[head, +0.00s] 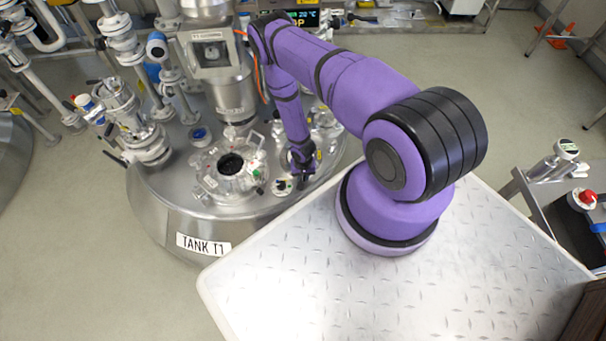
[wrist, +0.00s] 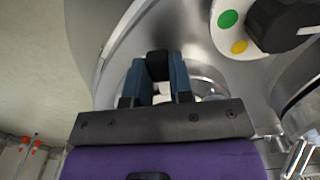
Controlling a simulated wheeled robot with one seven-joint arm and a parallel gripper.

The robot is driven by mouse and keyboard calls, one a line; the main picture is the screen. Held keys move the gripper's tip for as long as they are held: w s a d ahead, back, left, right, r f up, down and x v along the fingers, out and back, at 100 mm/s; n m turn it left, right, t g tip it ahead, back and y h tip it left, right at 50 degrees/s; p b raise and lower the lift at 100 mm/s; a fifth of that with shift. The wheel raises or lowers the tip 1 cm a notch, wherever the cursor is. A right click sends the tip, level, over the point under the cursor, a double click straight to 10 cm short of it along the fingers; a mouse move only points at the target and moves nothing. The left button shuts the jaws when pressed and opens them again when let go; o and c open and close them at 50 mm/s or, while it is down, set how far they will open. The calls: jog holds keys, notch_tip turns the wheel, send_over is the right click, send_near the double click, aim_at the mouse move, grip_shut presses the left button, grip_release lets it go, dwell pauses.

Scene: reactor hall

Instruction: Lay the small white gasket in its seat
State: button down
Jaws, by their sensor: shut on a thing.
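In the wrist view, my gripper (wrist: 158,68) is shut on a small black block-like thing (wrist: 157,64) that shows between its two blue fingers. I cannot tell what this thing is. In the head view, my gripper (head: 304,172) hangs low over the right side of the tank lid, its tips small and dark. I cannot make out the small white gasket or its seat for sure. A pale, shiny round fitting (wrist: 212,82) lies right of the fingers in the wrist view, partly hidden by them. Whitish patches show between and beside the fingers.
Tank T1's steel lid (head: 175,183) carries a round hatch (head: 232,168) left of my gripper, and pipes and valves. A white plate with green and yellow dots and a black knob (wrist: 280,22) is close on the right. A railed cart (head: 575,200) stands far right.

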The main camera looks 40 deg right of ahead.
jog(key=c, duration=0.9)
grip_release()
jog(key=shift+r, duration=0.1)
jog(key=shift+r, duration=2.9)
